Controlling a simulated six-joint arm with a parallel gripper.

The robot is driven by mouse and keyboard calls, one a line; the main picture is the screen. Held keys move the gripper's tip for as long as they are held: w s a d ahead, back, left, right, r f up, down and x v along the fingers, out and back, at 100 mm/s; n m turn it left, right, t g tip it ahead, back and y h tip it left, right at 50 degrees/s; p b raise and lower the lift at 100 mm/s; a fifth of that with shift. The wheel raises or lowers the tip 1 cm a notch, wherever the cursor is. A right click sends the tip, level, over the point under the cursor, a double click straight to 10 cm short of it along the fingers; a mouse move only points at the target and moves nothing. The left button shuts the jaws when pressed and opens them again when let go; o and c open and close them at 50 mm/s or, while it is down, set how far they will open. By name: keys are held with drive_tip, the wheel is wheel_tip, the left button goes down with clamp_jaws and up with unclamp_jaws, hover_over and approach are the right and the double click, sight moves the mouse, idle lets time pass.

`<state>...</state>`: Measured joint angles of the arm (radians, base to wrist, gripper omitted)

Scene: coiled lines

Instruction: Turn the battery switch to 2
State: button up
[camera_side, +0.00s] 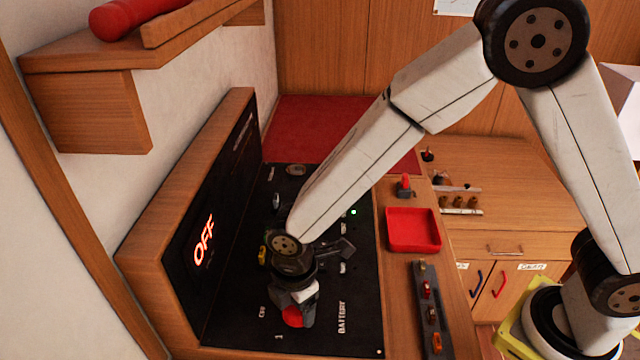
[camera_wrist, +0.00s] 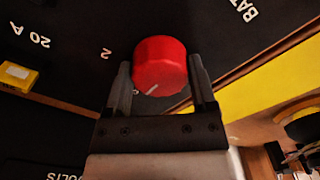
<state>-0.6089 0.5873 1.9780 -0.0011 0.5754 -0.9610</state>
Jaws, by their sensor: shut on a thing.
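The battery switch is a round red knob (camera_side: 293,317) on the black panel, beside the printed word BATTERY. In the wrist view the knob (camera_wrist: 160,64) sits between the two dark fingers of my gripper (camera_wrist: 163,84), one on each side. My gripper (camera_side: 297,296) is shut on it. A white pointer line on the knob points down and left in the wrist view. The printed 2 (camera_wrist: 106,53) is up and left of the knob there. The lit display (camera_side: 203,240) on the upright panel reads OFF. In the side view, OFF and 1 are printed left of the knob.
A yellow part (camera_wrist: 17,75) is near the 20 A print. A red tray (camera_side: 413,230) and a dark strip with coloured parts (camera_side: 430,310) lie right of the panel. A wooden shelf (camera_side: 95,60) with a red cylinder (camera_side: 130,14) overhangs at upper left.

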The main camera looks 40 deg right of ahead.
drive_tip(key=shift+m, duration=0.4)
drive_tip(key=m, duration=1.1)
idle(0.6)
drive_tip(key=o, duration=1.2)
drive_tip(key=shift+c, duration=0.2)
drive_tip(key=shift+r, duration=0.1)
drive_tip(key=shift+r, duration=3.8)
drive_tip(key=shift+d, duration=0.1)
